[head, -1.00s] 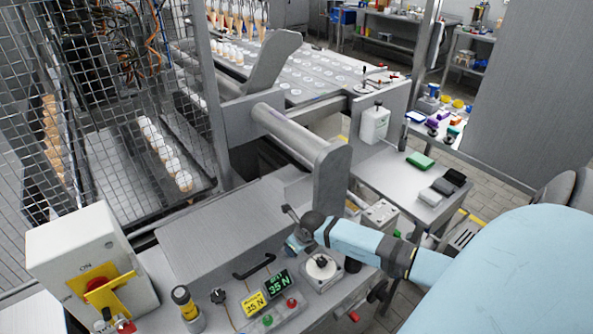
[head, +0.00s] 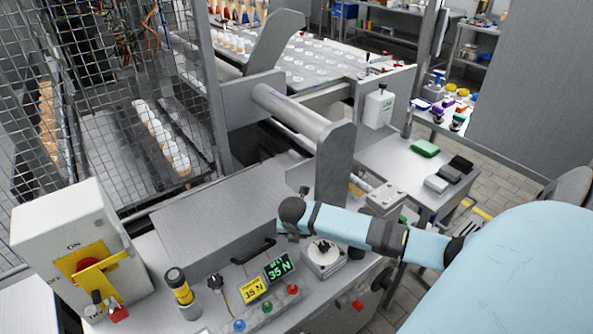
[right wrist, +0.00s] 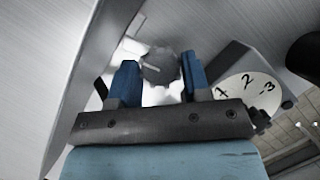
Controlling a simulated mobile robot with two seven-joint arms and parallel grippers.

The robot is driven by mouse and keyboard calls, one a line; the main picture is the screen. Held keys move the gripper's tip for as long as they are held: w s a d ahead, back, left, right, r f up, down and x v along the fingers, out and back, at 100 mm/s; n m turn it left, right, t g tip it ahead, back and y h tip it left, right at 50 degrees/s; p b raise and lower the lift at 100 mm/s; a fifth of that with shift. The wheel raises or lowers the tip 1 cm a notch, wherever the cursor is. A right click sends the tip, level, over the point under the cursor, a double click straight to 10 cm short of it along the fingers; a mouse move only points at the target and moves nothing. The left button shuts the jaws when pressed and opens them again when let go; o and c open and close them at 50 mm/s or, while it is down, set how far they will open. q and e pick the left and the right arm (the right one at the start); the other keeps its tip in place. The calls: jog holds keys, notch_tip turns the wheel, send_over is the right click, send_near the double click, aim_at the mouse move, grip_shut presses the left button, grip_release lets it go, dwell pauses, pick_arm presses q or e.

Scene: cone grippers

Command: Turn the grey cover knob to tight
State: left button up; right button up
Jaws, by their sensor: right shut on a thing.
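The grey cover knob (right wrist: 160,66) is round with a ridged edge and a light mark on its face. In the right wrist view it sits between the blue fingers of my right gripper (right wrist: 160,80), which is shut on it. In the head view my right gripper's wrist end (head: 291,212) is beside the right end of the grey cover (head: 215,215); the knob and fingertips are mostly hidden there. A yellow tag (head: 255,290) reads 35 N, and a green-lit display (head: 279,267) also reads 35 N. My left gripper is not in view.
A numbered dial (head: 322,253) stands close to my right wrist; its 1, 2, 3 show in the wrist view (right wrist: 245,95). A grey upright plate (head: 335,165) rises behind. A black handle (head: 253,251) and coloured buttons (head: 266,306) lie in front.

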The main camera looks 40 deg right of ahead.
jog(key=shift+m+g+b, duration=0.5)
jog(key=shift+m+b, duration=0.2)
jog(key=shift+m, duration=0.5)
jog(key=o, duration=0.9)
jog(key=shift+a, duration=0.1)
jog(key=shift+h, duration=0.3)
jog(key=b+v, duration=0.1)
jog(key=v, duration=1.2)
jog(key=shift+r, duration=0.45)
